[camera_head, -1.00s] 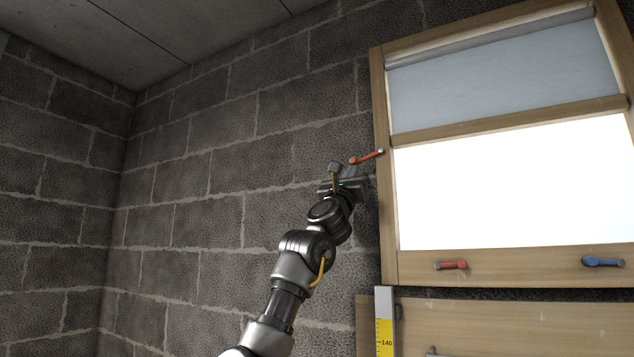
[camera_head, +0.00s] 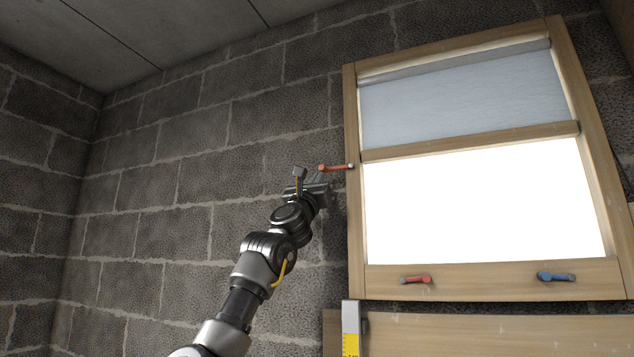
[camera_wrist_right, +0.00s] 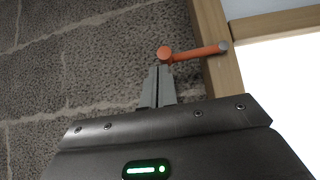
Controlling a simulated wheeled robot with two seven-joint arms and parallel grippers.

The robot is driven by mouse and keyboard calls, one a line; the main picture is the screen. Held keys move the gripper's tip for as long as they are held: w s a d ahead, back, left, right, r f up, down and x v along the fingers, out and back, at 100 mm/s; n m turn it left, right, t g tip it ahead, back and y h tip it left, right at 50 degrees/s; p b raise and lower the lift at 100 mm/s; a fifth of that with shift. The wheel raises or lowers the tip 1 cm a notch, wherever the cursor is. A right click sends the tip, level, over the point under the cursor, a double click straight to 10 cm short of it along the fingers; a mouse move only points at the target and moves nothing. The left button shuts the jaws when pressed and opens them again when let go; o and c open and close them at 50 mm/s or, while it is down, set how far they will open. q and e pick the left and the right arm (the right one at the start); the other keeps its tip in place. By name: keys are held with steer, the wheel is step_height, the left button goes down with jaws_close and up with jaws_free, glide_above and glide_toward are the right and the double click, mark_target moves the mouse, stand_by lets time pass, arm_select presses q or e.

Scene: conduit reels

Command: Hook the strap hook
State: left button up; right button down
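My right gripper (camera_head: 320,180) is raised beside the left edge of the wooden window frame. In the right wrist view its two grey fingers (camera_wrist_right: 158,82) are close together, with the round end of an orange-red lever-shaped piece (camera_wrist_right: 195,53) at their tips. In the head view this piece (camera_head: 335,168) lies nearly level and reaches right, its small grey end over the frame's left upright. The fingers look shut on it, though the contact is partly hidden. I cannot make out a strap or a separate hook. My left gripper is out of view.
The wooden window frame (camera_head: 355,240) holds a grey-blue blind (camera_head: 460,100) above a bright pane. A red handle (camera_head: 417,280) and a blue handle (camera_head: 556,277) are on its bottom rail. A yellow-and-grey measuring bar (camera_head: 350,330) stands below. The block wall (camera_head: 180,180) at left is bare.

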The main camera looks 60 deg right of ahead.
steer(key=shift+f, duration=0.1)
steer(key=w+a+f+b, duration=0.2)
steer(key=a+f+b, duration=0.5)
steer(key=f+b, duration=0.2)
steer(key=shift+f, duration=0.85)
steer(key=shift+w+a, duration=0.1)
steer(key=shift+a, duration=0.05)
